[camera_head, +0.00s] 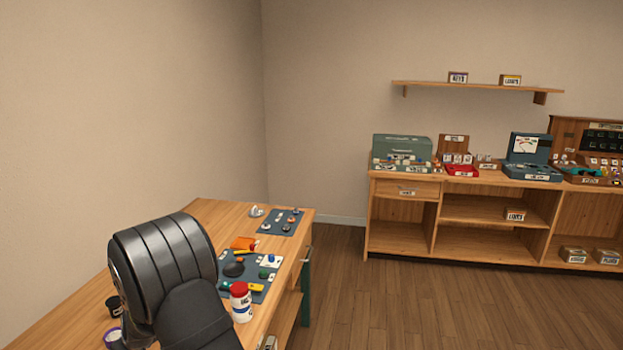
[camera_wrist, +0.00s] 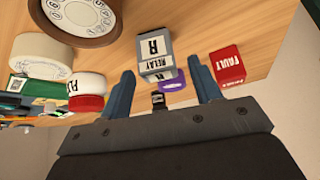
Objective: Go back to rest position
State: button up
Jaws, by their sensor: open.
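My gripper (camera_wrist: 160,68) shows in the wrist view as two blue fingers spread apart, with clear space between them. A grey box marked RELAY (camera_wrist: 155,52) shows beyond the fingertips, framed between them; I see no finger closed on it. In the head view my black arm fills the lower left over the wooden workbench (camera_head: 210,215). The gripper itself is hidden there. A rotary dial phone (camera_wrist: 85,15) shows at the top left of the wrist view.
A red FAULT box (camera_wrist: 227,62), a purple ring (camera_wrist: 172,84) and a white jar with a red band (camera_wrist: 86,88) lie near the fingers. A blue mat (camera_head: 283,222) lies at the bench's far end. A wooden shelf unit (camera_head: 405,238) stands across open floor.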

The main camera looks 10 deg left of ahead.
jog(key=r, duration=0.3)
jog(key=shift+w+d+r, duration=0.2)
jog(key=shift+d+r, duration=0.15)
jog(key=shift+r, duration=0.05)
jog(key=w+d+r, duration=0.5)
jog(key=d+r, duration=0.1)
jog(key=d, duration=0.3)
jog(key=w+a, duration=0.3)
jog(key=a, duration=2.4)
jog(key=shift+w+a, duration=0.2)
jog(key=shift+r, duration=0.1)
jog(key=d, duration=1.5)
jog(key=shift+r, duration=0.4)
